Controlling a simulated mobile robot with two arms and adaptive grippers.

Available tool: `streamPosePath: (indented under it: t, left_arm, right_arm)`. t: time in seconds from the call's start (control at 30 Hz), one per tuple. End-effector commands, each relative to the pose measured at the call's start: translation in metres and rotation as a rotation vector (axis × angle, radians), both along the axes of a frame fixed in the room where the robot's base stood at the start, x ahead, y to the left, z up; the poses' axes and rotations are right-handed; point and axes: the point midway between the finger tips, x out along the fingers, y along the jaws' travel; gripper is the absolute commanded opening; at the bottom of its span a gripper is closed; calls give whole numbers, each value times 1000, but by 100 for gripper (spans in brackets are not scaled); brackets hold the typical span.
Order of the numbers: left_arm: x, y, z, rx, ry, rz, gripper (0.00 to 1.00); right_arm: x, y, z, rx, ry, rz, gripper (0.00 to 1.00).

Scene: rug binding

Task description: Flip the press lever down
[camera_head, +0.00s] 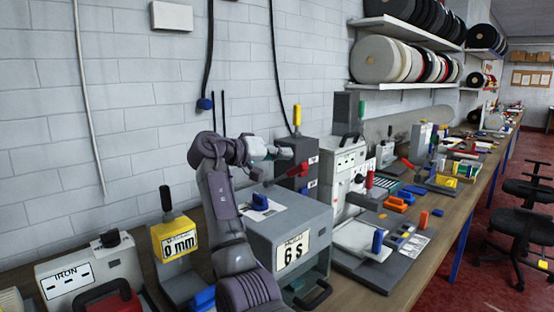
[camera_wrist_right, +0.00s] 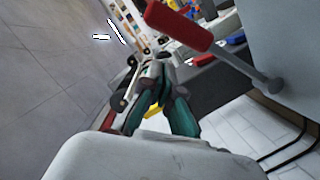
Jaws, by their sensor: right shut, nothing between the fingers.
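A red-handled lever (camera_wrist_right: 180,25) fills the top of the right wrist view. Its grey rod runs down right to a round pivot on a grey body. In the head view a red handle (camera_head: 298,170) shows on a dark grey machine (camera_head: 296,151), just beyond my right gripper (camera_head: 283,153). I cannot tell for sure that these are the same lever, or which lever is the press lever. My right gripper's teal fingers (camera_wrist_right: 160,72) are shut and empty, below and left of the red handle in the wrist view, seemingly apart from it. My left gripper is out of view.
A grey box marked 6 s (camera_head: 290,250) stands under my right arm. A yellow 0 mm block (camera_head: 175,240) and an IRON unit (camera_head: 85,275) stand to the left. A white machine (camera_head: 345,165) and small bench tools stand to the right. A brick wall is behind.

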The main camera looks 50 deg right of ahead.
Motion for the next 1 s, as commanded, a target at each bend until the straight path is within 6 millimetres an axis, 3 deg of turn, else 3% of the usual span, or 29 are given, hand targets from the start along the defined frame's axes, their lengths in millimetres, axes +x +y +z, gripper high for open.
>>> streamPosePath:
  t: [0.03, 0.3, 1.0]
  left_arm:
    - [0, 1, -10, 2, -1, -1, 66]
    - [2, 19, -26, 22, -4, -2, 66]
    - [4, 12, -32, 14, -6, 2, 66]
  right_arm:
    - [-3, 0, -8, -4, -35, 0, 0]
    - [-13, 1, -18, -19, -169, 0, 0]
    - [-17, 2, -25, -16, -222, -5, 0]
